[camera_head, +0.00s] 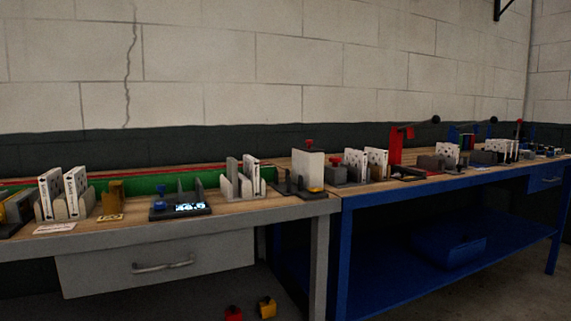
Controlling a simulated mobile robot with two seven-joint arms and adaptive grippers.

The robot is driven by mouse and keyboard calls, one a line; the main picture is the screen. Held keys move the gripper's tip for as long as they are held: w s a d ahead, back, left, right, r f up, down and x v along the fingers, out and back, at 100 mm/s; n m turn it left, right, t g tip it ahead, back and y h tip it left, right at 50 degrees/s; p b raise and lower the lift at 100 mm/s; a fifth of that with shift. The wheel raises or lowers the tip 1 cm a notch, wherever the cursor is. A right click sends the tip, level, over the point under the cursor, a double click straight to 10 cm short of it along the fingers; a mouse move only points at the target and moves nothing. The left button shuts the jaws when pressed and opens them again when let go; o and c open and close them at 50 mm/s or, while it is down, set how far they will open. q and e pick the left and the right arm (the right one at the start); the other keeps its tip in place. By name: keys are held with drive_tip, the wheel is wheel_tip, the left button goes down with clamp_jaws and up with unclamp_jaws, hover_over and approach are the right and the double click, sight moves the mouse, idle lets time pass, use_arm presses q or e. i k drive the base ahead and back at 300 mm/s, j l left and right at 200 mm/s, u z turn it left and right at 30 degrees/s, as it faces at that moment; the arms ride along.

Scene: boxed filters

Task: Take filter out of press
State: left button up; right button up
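Neither of my grippers shows in the head view. On the blue bench a red upright device with a dark-knobbed lever (396,144) looks like a press; I cannot tell whether a filter is in it. A smaller blue device with a lever (462,134) stands farther right. White boxed filters stand upright in grey holders: a pair at the far left (75,190), more at the grey bench's right part (250,174), and others on the blue bench (376,162). A plain pale box (308,170) stands upright in a dark fixture near where the benches meet.
The grey bench (200,222) with a drawer (160,262) stands at left, the blue bench (345,203) at right. A device with a lit screen (190,208) sits on the grey bench. A blue bin (448,248) rests on the lower shelf. Red (233,314) and yellow (267,307) objects lie below.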

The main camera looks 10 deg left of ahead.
sight(356, 158)
drive_tip(key=i+l+u, duration=0.15)
drive_tip(key=l+u, duration=0.4)
drive_tip(key=i+l+u, duration=0.15)
drive_tip(key=l+u, duration=0.15)
drive_tip(key=l, duration=0.15)
drive_tip(key=l+u, duration=0.3)
drive_tip(key=l, duration=0.8)
